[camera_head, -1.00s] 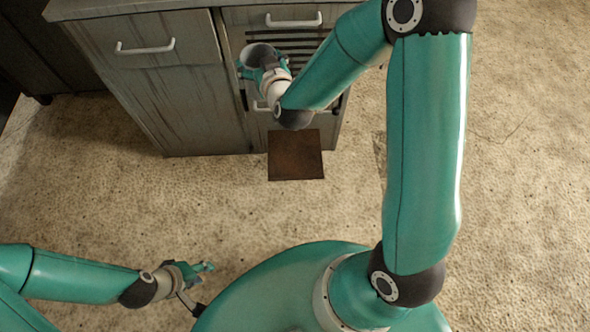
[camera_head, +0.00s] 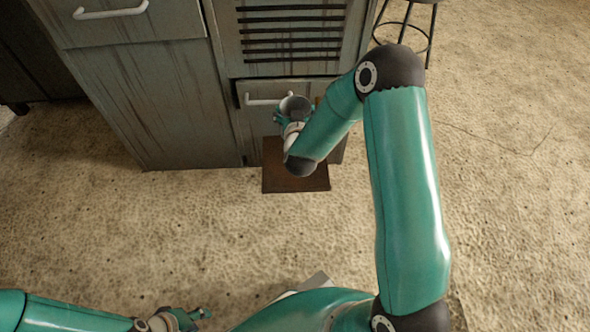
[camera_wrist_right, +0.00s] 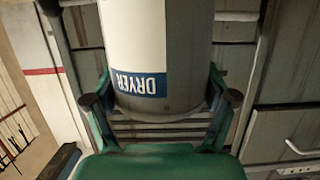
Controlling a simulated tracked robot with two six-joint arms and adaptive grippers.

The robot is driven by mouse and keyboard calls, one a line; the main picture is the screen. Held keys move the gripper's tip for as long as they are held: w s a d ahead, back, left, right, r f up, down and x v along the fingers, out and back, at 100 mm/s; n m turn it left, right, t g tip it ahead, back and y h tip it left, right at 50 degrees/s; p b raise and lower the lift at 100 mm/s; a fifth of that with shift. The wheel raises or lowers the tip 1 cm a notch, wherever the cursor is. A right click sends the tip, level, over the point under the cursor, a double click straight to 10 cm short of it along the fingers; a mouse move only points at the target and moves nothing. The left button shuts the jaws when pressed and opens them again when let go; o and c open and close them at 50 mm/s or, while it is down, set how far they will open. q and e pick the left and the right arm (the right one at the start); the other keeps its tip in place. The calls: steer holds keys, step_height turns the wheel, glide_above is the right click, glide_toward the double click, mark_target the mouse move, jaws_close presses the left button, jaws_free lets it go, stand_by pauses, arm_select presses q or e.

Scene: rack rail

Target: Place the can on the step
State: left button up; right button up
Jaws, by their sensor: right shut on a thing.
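The can (camera_head: 295,106) is a grey and white cylinder. In the right wrist view the can (camera_wrist_right: 155,50) bears a blue band reading "DRYER". My right gripper (camera_head: 288,118) is shut on it; in the wrist view the two fingers of this gripper (camera_wrist_right: 160,105) clasp it from both sides. A brown square step (camera_head: 285,182) stands at the cabinet's foot. In the head view the can appears just above and beyond the step, partly over the drawer front; its height above the step is unclear. My left gripper (camera_head: 195,314) is low at left, holding nothing visible.
A grey wooden cabinet (camera_head: 160,100) with a slatted panel stands behind the step. A drawer with a white handle (camera_head: 268,100) is close behind the can. A dark stool (camera_head: 412,25) stands at the upper right. The speckled floor (camera_head: 180,225) in front is clear.

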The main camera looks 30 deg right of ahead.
step_height(320, 180, down, 20)
steer(key=b, duration=0.7)
steer(key=shift+r, duration=0.2)
steer(key=o, duration=1.2)
steer(key=shift+o, duration=1.4)
